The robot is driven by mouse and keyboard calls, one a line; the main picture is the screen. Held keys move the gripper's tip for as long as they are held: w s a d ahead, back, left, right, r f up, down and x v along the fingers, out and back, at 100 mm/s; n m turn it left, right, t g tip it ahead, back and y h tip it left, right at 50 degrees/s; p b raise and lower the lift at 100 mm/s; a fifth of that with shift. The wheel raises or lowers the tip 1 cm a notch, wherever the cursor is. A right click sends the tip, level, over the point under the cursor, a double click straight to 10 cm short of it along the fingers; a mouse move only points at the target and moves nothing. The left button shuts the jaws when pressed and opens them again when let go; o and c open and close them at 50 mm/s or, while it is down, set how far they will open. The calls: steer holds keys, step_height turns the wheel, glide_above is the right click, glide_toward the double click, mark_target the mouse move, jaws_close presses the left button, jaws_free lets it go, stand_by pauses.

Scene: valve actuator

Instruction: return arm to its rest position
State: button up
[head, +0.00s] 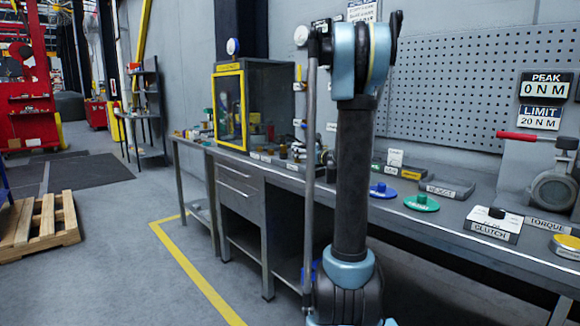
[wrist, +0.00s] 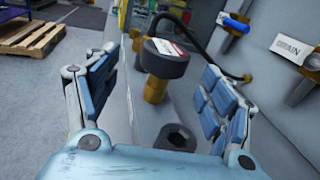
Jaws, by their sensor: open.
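My gripper (wrist: 162,68) is open in the wrist view, with one blue-padded finger on each side and nothing held between them. Beyond the fingers, a black round cap (wrist: 166,60) with a red-and-white label sits on a brass fitting (wrist: 155,90). A dark hexagonal socket (wrist: 178,138) shows nearer, between the finger bases. In the head view my arm (head: 352,170) stands upright in front of the workbench. I cannot make out the gripper there.
The grey workbench (head: 330,188) runs along the wall, holding a yellow-framed cabinet (head: 229,107), a blue disc (head: 383,191), a green disc (head: 421,203) and a clutch block (head: 494,225). A wooden pallet (head: 38,228) lies at left. The floor (head: 120,260) between is clear. A "DRAIN" tag (wrist: 290,52) hangs at right.

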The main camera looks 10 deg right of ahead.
steer(key=s+a+f+n+g, duration=0.35)
steer(key=s+n, duration=0.25)
steer(key=s, duration=0.2)
steer(key=s+a+f+n+g, duration=0.2)
steer(key=s+a+f+n, duration=0.15)
steer(key=s+n, duration=0.4)
steer(key=s+a+f+n+g, duration=0.25)
steer(key=s+a+n, duration=0.2)
steer(key=s, duration=0.45)
steer(key=s+d+f+n+g+h, duration=0.2)
steer(key=s+d+f+n, duration=0.1)
steer(key=s, duration=0.5)
steer(key=s+d+f+n+g+h, duration=0.2)
steer(key=s+f+n, duration=0.3)
steer(key=s, duration=0.3)
steer(key=s+d+f+n+g+h, duration=0.2)
steer(key=s+d+f+n, duration=0.2)
steer(key=s, duration=0.5)
steer(key=shift+d+f+n, duration=0.25)
steer(key=shift+f+n, duration=0.35)
steer(key=shift+n, duration=0.2)
steer(key=shift+w+f, duration=0.2)
steer(key=shift+w, duration=0.2)
steer(key=shift+c, duration=0.5)
